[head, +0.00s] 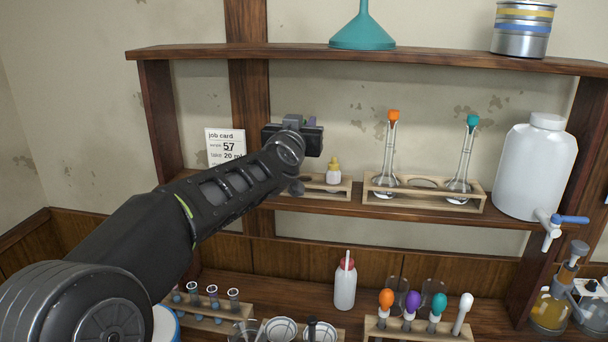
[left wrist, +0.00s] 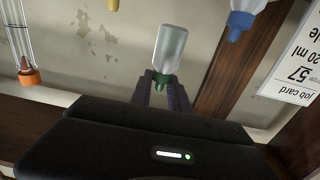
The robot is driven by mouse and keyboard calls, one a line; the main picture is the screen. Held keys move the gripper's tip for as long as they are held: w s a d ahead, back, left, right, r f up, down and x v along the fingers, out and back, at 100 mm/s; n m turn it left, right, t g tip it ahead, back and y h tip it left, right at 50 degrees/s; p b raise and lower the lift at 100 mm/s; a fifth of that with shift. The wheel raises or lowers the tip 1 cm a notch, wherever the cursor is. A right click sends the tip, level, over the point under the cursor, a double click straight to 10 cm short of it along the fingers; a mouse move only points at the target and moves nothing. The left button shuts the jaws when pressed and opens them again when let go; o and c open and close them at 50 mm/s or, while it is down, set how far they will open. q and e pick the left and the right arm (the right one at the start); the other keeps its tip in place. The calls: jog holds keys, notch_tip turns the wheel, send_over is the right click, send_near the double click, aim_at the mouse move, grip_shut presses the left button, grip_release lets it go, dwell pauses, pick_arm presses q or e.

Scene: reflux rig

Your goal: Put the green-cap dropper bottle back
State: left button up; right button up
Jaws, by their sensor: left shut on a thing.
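My left gripper (head: 292,135) is at the middle shelf, in front of the small wooden dropper rack (head: 341,188). In the left wrist view, which is upside down, its fingers (left wrist: 164,88) are shut on the green-cap dropper bottle (left wrist: 171,50) near the green cap. The bottle is close to upright; in the head view my gripper and arm hide it. A yellow-cap dropper bottle (head: 333,173) stands at the rack's right end. A blue-cap dropper bottle (left wrist: 242,19) shows on the other side in the wrist view. Whether the held bottle touches the rack cannot be seen. My right gripper is not in view.
A job card (head: 225,146) stands left of the gripper. A flask rack (head: 423,202) with orange- and teal-stoppered flasks (head: 388,155) is to the right, then a white carboy (head: 537,170). The upper shelf (head: 400,60) runs above the gripper.

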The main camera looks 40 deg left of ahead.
pick_arm(q)
notch_tip(320, 180, down, 4)
jog(key=shift+d+r+b, duration=0.1)
jog(key=shift+r+b, duration=0.1)
jog(key=shift+b, duration=0.4)
jog(key=shift+f, duration=0.4)
jog(key=shift+f+b, duration=0.45)
jog(key=shift+f, duration=1.45)
jog(key=shift+f, duration=0.15)
jog(key=o, duration=0.8)
jog(key=shift+s, duration=0.15)
